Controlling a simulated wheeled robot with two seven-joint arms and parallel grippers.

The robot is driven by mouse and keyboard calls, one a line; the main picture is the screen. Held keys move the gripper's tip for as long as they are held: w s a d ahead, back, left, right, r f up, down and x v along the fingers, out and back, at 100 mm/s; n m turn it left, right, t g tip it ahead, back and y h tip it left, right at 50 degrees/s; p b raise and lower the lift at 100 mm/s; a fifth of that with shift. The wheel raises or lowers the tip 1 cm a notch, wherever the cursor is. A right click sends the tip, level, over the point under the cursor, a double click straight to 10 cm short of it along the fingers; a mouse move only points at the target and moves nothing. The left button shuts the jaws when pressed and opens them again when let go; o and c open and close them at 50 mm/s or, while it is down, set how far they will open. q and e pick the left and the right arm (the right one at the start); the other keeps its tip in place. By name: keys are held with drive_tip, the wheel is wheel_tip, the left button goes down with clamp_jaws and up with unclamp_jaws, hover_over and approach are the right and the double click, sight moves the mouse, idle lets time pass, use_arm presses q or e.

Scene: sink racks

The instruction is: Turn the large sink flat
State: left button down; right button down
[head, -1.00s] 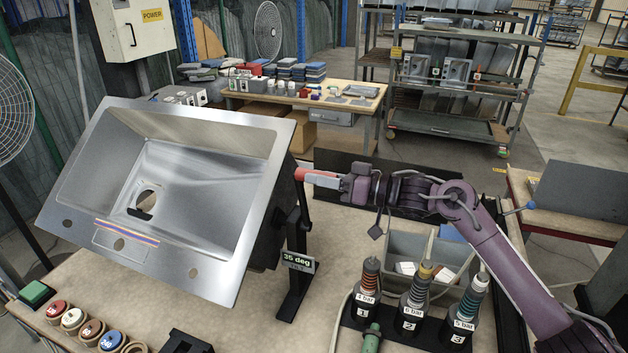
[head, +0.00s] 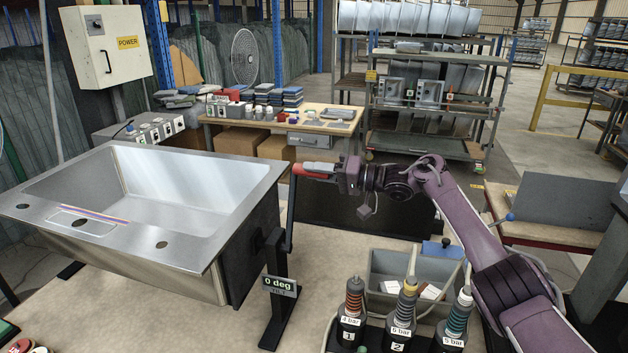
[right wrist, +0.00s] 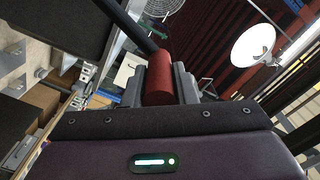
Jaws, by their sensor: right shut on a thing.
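The large steel sink (head: 205,185) sits on a dark tilting stand at the left of the bench. Its rim now looks level, and the small sign (head: 280,286) on the stand reads "0 deg". My right gripper (head: 318,172) is shut on the red handle (head: 300,169) of the dark lever (head: 290,212) at the sink's right side. In the right wrist view the red handle (right wrist: 159,78) lies between the grey fingers, with the dark lever running off to the upper left. My left gripper is not in view.
Several numbered tools (head: 400,318) stand at the front right of the bench, below my right arm. A grey bin (head: 410,280) is behind them. A power box (head: 112,45) and a loaded workbench (head: 285,118) are farther back.

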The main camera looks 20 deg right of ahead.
drive_tip(key=shift+w+d+r, duration=0.1)
idle(0.5)
drive_tip(key=c, duration=1.2)
unclamp_jaws()
drive_tip(key=shift+o, duration=0.2)
drive_tip(key=shift+s+d+f+b, duration=0.3)
drive_tip(key=shift+d+b, duration=0.1)
drive_tip(key=shift+d, duration=0.05)
drive_tip(key=b+v, duration=0.2)
drive_tip(key=v, duration=0.4)
drive_tip(key=shift+s+d+r, duration=0.15)
drive_tip(key=shift+s+d, duration=0.05)
drive_tip(key=shift+d, duration=0.1)
